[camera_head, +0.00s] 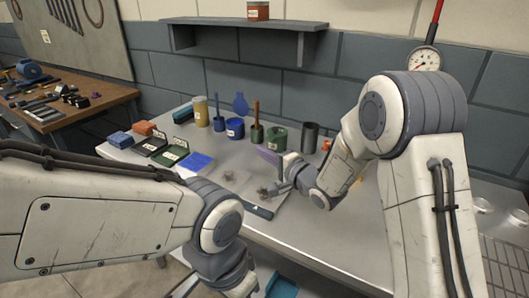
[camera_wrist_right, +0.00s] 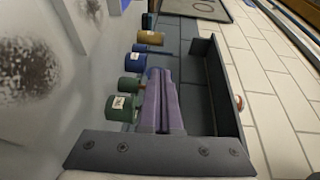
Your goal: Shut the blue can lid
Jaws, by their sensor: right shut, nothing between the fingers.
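The blue can (camera_head: 235,129) with a pale label stands at the back of the grey workbench. A round blue piece (camera_head: 240,104), which looks like its raised lid, stands upright behind and above it. The blue can also shows in the right wrist view (camera_wrist_right: 131,61), between a yellow can and a green can. My right gripper (camera_head: 267,154) is in front of the green can, apart from the blue can. Its purple fingers (camera_wrist_right: 157,72) are together and empty. My left arm reaches in low; its gripper is mostly cut off at the bottom edge.
A green can (camera_head: 277,138) and a dark cylinder (camera_head: 310,136) stand right of the blue can. A yellow can (camera_head: 201,112) stands to its left. Open dark boxes (camera_head: 168,155) and a blue sheet (camera_head: 197,162) lie at left. A shelf (camera_head: 250,24) hangs above.

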